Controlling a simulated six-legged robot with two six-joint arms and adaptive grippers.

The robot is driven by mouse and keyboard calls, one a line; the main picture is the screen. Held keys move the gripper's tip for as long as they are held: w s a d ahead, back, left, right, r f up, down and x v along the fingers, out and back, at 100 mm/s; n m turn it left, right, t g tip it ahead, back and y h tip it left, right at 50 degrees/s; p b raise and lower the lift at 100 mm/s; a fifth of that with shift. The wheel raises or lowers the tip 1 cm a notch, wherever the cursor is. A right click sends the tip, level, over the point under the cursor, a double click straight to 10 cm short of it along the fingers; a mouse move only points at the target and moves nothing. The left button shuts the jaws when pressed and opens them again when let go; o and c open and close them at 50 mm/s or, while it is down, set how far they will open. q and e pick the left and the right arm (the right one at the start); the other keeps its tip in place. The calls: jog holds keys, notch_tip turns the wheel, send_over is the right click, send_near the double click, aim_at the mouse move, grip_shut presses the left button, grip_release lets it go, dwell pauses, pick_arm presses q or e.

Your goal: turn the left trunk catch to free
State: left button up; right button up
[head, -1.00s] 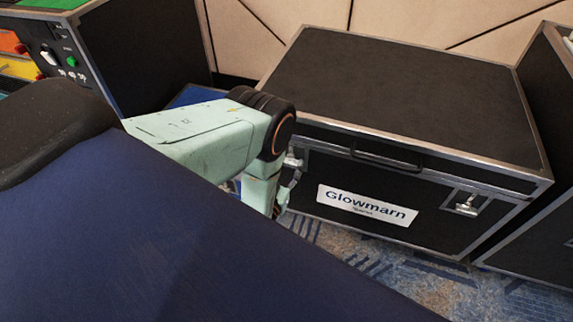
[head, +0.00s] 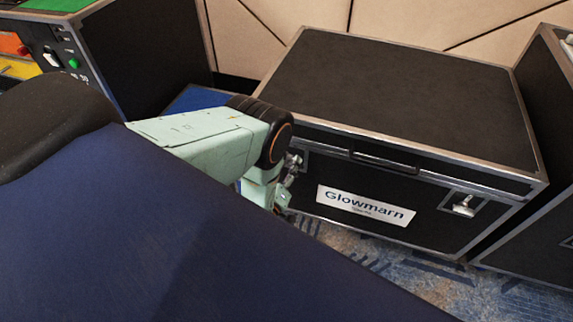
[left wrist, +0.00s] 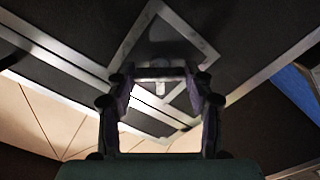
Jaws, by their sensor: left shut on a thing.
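The black trunk (head: 400,95) with metal edges and a white "Glowmarn" label (head: 366,205) stands at the right of the head view. My left gripper (head: 290,178) is at the left end of its front face, mostly hidden behind my arm. In the left wrist view, my left gripper's fingers (left wrist: 160,74) sit over the left catch's silver-framed plate (left wrist: 128,44). The gripper is shut on the left catch (left wrist: 160,88), whose bright end shows between the fingers; its exact angle is unclear. The right catch (head: 464,207) is free of any gripper. My right gripper is not in view.
A carrying handle (head: 385,160) is on the trunk's front. Another black case (head: 553,150) stands close on the right. A black cabinet with coloured buttons (head: 130,45) is at the back left. Patterned carpet (head: 400,268) is clear in front.

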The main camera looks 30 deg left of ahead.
pick_arm(q)
jog(key=n, duration=0.5)
jog(key=shift+r+n+p, duration=0.1)
jog(key=shift+n+p, duration=0.2)
jog(key=shift+p, duration=0.1)
jog(key=shift+n+p, duration=0.3)
jog(key=shift+n, duration=1.9)
jog(key=o, duration=1.2)
jog(key=shift+c, duration=0.2)
jog(key=v, duration=0.7)
jog(key=shift+s, duration=0.2)
